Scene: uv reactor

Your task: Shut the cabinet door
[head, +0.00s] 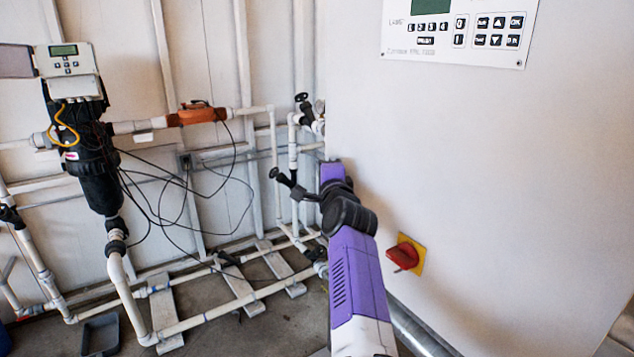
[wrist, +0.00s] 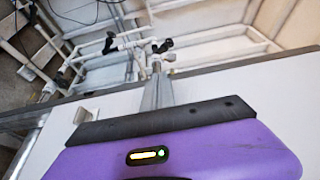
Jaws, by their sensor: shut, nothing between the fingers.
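The white cabinet front (head: 480,150) fills the right of the head view, with a red rotary switch on a yellow plate (head: 405,254). I cannot tell from this view how far its door stands open. My purple arm reaches up along the cabinet's left edge, and my gripper's fingers are hidden there. In the wrist view my gripper (wrist: 158,70) is shut and empty, its grey fingers pointing away past a white panel (wrist: 240,95) with a dark edge, which appears to be part of the cabinet. Whether the fingers touch it is unclear.
A control panel with a display and buttons (head: 455,28) is on the upper cabinet front. White pipes (head: 222,313) and a black filter unit (head: 92,165) stand along the left wall. Valves with black handles (head: 284,178) are close to my arm. Some floor (head: 262,325) is bare between the pipes.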

